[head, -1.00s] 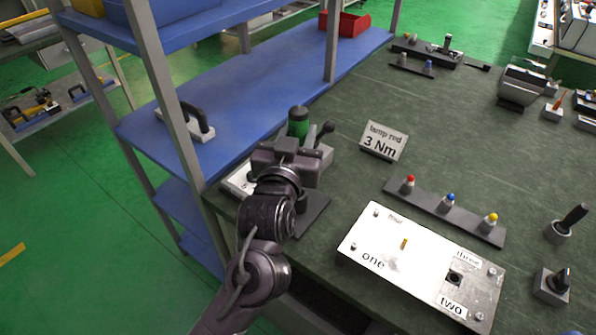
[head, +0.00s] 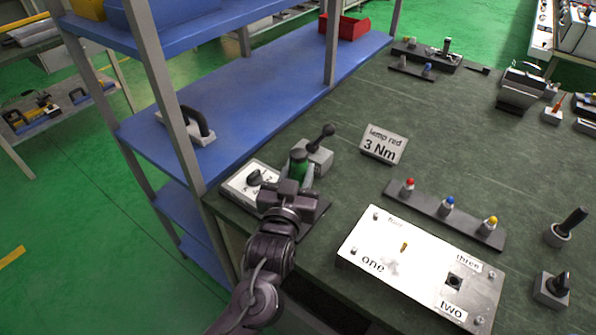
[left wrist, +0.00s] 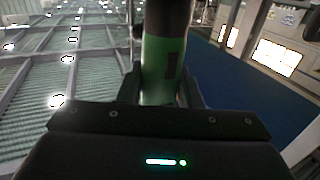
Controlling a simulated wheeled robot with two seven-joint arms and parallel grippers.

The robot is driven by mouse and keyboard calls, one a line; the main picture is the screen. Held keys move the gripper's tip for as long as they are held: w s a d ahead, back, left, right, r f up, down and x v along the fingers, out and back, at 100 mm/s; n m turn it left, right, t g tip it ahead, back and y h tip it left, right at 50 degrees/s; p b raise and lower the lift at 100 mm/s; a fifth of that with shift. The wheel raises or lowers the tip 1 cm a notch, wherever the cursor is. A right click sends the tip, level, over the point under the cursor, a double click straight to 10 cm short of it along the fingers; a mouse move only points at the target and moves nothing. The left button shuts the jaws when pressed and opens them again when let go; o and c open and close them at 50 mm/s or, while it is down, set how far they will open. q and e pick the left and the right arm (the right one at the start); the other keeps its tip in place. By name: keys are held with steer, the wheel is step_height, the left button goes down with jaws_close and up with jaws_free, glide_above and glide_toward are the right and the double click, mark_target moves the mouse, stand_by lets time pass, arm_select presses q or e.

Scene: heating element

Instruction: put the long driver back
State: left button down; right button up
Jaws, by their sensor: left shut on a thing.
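My left gripper (head: 292,188) is shut on a green-handled driver (head: 299,160), apparently the long driver, above the table's near-left corner. The green handle stands roughly upright and rises above the jaws. In the left wrist view the driver (left wrist: 163,70) shows as a green cylinder with a dark upper part between the fingers. Its shaft and lower end are hidden by the gripper, so I cannot tell whether it touches anything below. A dark base plate (head: 313,217) lies under and beside the gripper. My right gripper is not in view.
A white dial box (head: 240,188) and a grey block with a black lever (head: 317,150) stand close to the gripper. The "lamp red 3 Nm" sign (head: 383,145), a rack of coloured pieces (head: 430,205) and a white panel (head: 385,262) lie right. A blue shelf (head: 250,100) stands left.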

arm_select(q)
steer(key=c, duration=1)
jaws_free()
steer(key=shift+s+a, duration=0.1)
steer(key=shift+s, duration=0.2)
steer(key=p+v, duration=0.4)
steer(key=v, duration=0.7)
steer(key=shift+s+p, duration=0.25)
steer(key=shift+p, duration=0.1)
